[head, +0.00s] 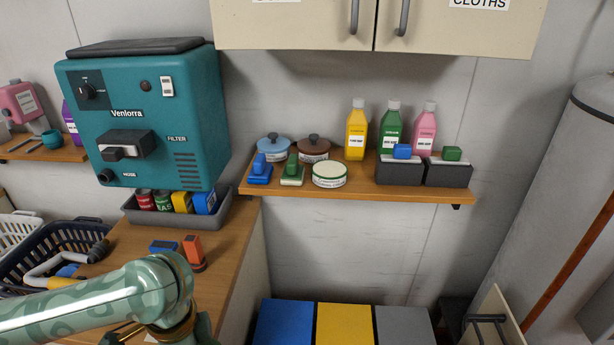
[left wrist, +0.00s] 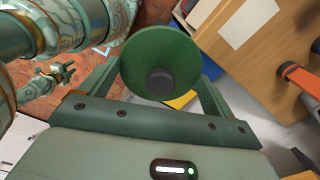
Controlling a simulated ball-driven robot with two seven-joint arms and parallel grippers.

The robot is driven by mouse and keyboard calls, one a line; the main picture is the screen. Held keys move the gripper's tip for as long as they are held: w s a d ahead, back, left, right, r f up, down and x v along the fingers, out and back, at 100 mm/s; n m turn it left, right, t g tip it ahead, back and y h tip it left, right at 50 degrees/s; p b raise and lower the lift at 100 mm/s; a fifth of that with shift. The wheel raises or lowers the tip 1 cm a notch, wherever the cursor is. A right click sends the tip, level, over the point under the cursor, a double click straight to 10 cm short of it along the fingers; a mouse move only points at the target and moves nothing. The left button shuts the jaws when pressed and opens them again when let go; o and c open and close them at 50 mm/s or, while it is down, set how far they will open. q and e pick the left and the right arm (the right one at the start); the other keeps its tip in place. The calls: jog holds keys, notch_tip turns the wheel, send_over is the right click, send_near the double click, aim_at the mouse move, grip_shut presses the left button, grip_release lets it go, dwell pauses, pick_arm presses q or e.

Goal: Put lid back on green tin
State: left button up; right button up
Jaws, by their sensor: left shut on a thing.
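A round green lid (left wrist: 135,70) with a dark knob is between the fingers of my left gripper (left wrist: 160,75) in the left wrist view. The gripper is shut on the lid, which is clear of any surface. In the head view my left arm comes in at the lower left; its gripper and the lid are not clearly visible there. A cream tin with a green rim (head: 329,176) stands without a lid at the front of the wall shelf. A small part that looks like my right gripper (left wrist: 52,77) shows in the left wrist view, too small to read.
Behind the tin stand a blue lidded tin (head: 273,150) and a brown lidded tin (head: 314,149). Brushes (head: 292,173) are to its left; bottles (head: 356,132) and grey boxes (head: 399,172) are to its right. The wall cupboard (head: 400,25) hangs above. Coloured bins (head: 343,323) stand below.

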pick_arm(q)
jog(key=n, duration=0.6)
jog(key=shift+s+a+r+b, duration=0.1)
jog(key=shift+r+b, duration=0.1)
jog(key=shift+b, duration=0.2)
jog(key=n, duration=0.3)
jog(key=shift+r, duration=0.2)
jog(key=n, duration=0.1)
jog(key=n+b, duration=0.1)
jog(key=n, duration=0.2)
jog(key=shift+a+r, duration=0.2)
jog(key=shift+r, duration=0.1)
jog(key=shift+w+a+r+n+b, duration=0.25)
jog(key=shift+w+r+n+b, duration=0.2)
jog(key=shift+b, duration=0.2)
jog(key=shift+w+a+r+n+b, duration=0.25)
jog(key=shift+w+r+b, duration=0.05)
jog(key=shift+w+b, duration=0.3)
jog(key=shift+w+r, duration=0.25)
jog(key=shift+r, duration=0.1)
jog(key=shift+s, duration=0.15)
